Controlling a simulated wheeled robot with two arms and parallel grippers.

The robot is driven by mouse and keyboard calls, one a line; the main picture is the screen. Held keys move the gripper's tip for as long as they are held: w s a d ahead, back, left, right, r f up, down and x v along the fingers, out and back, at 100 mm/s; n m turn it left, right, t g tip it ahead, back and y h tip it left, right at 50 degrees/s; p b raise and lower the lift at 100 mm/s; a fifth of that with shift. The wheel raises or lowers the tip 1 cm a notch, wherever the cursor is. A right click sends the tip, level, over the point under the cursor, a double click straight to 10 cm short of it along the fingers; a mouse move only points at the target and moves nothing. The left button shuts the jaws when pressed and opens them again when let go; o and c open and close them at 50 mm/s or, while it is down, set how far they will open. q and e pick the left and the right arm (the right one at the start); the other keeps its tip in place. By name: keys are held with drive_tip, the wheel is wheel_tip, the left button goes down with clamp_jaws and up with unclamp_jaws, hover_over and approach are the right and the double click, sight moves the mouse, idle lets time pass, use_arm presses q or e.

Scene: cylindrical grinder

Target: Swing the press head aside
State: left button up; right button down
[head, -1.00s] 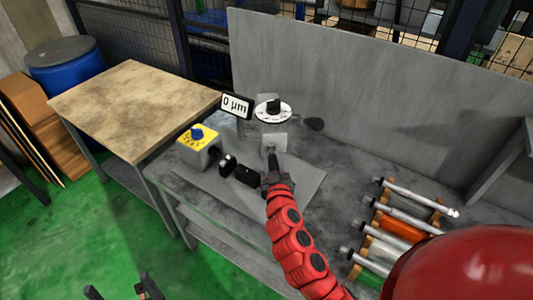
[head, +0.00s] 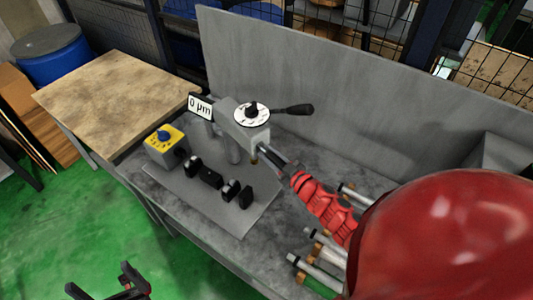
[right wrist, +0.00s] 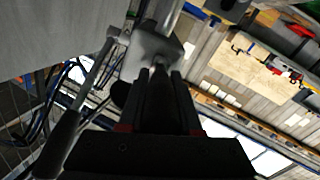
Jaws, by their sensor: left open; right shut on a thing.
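The press head (head: 232,118) is a grey block with a round white dial and black knob (head: 251,112) on top. A lever with a black grip (head: 297,109) points right from it. The head juts toward the lower right, beside the black supports on the base plate. My right gripper (head: 266,156) is shut on the head's near end. In the right wrist view, my right gripper (right wrist: 165,85) meets the grey head (right wrist: 152,48), but the fingers hide the contact. My left gripper (head: 123,288) is open and empty over the green floor at the lower left.
Several black supports (head: 212,179) stand on the base plate (head: 240,215). A yellow-topped box (head: 164,139) with a blue knob and a "0 µm" display (head: 200,106) are at the left. Shafts on a rack (head: 320,245) lie at the right, partly hidden by my red arm. A grey panel (head: 320,90) stands behind.

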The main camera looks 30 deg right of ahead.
drive_tip(key=shift+w+d+y, duration=0.1)
drive_tip(key=shift+d+y, duration=0.2)
drive_tip(key=shift+d, duration=0.1)
drive_tip(key=c, duration=1)
unclamp_jaws()
drive_tip(key=o, duration=0.4)
drive_tip(key=shift+w+f, duration=0.1)
drive_tip(key=shift+f, duration=0.05)
